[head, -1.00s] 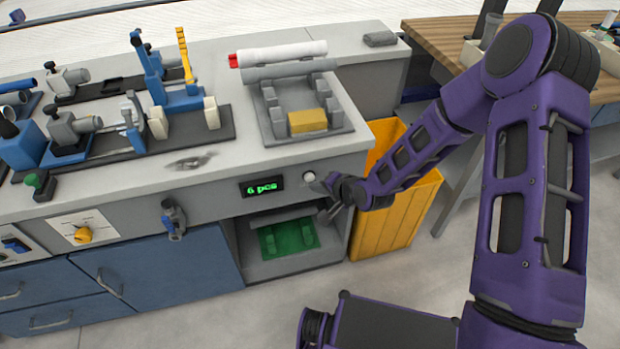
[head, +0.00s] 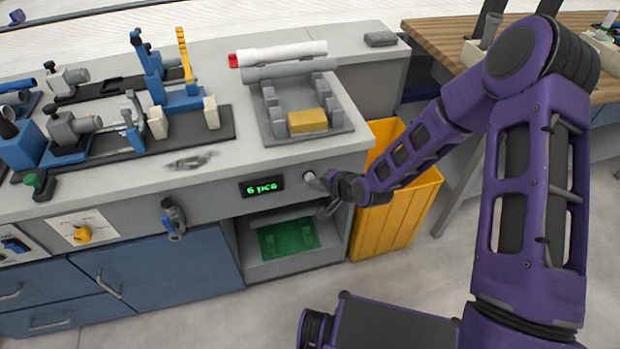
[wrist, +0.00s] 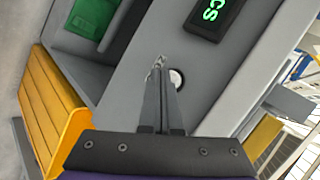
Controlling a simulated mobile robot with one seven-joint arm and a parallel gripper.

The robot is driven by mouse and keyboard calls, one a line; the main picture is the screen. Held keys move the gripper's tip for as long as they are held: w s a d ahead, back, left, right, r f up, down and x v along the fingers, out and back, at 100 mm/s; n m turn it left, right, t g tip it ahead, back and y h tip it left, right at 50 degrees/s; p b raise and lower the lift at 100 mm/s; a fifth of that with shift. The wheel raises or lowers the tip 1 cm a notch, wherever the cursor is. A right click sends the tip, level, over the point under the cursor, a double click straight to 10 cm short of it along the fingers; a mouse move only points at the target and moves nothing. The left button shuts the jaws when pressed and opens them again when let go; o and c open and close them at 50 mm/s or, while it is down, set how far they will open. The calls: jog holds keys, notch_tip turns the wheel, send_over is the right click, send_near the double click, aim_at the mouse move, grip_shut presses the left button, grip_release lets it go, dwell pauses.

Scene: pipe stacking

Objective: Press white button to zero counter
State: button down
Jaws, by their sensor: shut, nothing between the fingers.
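The white button (head: 308,177) is on the grey front panel of the bench, to the right of the counter display (head: 262,187), which reads "6 pcs" in green. In the wrist view the button (wrist: 177,78) shows just right of my gripper's fingertips (wrist: 160,68), and part of it is hidden behind a finger. The display (wrist: 214,14) is above it there. My gripper (head: 322,184) is shut and empty, with its tips close to the button. I cannot tell whether they touch the panel or the button.
A yellow bin (head: 397,215) stands right of the bench, below my arm. Below the display is an open recess with a green tray (head: 288,239). Grey and white pipes (head: 283,53) lie on a rack on top. A valve handle (head: 173,219) sticks out at left.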

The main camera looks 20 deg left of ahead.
jog(key=shift+w+a, duration=0.25)
jog(key=shift+w, duration=0.1)
dwell(0.4)
dwell(0.3)
jog(key=shift+s+d, duration=0.5)
jog(key=shift+s, duration=0.2)
jog(key=shift+s, duration=0.1)
jog(key=shift+s+d, duration=0.45)
jog(key=shift+s, duration=0.25)
jog(key=shift+s+d, duration=0.4)
jog(key=shift+s, duration=0.25)
jog(key=shift+s+d, duration=0.45)
jog(key=shift+s, duration=0.25)
jog(key=shift+w, duration=0.1)
